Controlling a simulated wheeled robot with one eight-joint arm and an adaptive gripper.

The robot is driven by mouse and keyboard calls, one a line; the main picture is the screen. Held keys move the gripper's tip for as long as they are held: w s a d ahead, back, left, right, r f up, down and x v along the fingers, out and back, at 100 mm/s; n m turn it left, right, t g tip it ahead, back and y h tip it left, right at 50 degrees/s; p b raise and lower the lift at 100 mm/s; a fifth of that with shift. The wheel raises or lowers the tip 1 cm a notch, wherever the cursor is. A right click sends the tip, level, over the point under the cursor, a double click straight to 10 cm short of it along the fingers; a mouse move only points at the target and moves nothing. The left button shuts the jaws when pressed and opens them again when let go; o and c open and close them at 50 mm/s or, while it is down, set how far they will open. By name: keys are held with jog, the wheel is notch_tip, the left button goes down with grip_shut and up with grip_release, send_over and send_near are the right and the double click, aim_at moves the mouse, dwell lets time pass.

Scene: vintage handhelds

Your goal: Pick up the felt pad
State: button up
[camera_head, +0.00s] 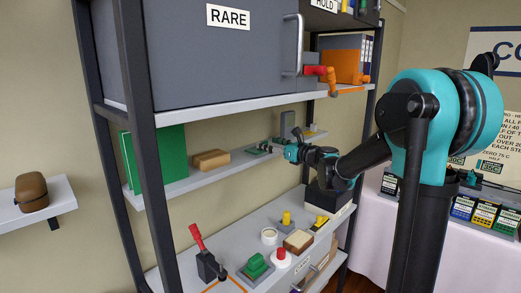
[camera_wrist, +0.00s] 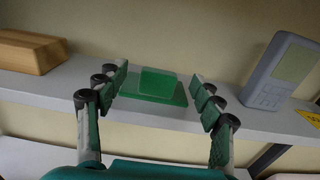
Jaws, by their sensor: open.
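A green pad, likely the felt pad (camera_wrist: 152,92), lies on the middle shelf. It looks like a flat plate with a smaller green block on top. In the head view the pad (camera_head: 254,151) is small and partly hidden by my gripper (camera_head: 272,148). My gripper (camera_wrist: 160,88) is open, with its green-padded fingers to the left and right of the pad in the wrist view. A gap shows between the fingers and the pad, and nothing is held.
A wooden block (camera_wrist: 30,50) lies to the left on the same shelf (camera_head: 180,185). A grey handheld (camera_wrist: 283,72) stands upright close to the right finger. The wall is behind; an upper shelf (camera_head: 240,101) overhangs. The lower counter holds several small items.

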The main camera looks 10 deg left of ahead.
aim_at(265, 142)
jog(key=x, duration=0.5)
jog(key=shift+f, duration=0.2)
jog(key=c, duration=1.4)
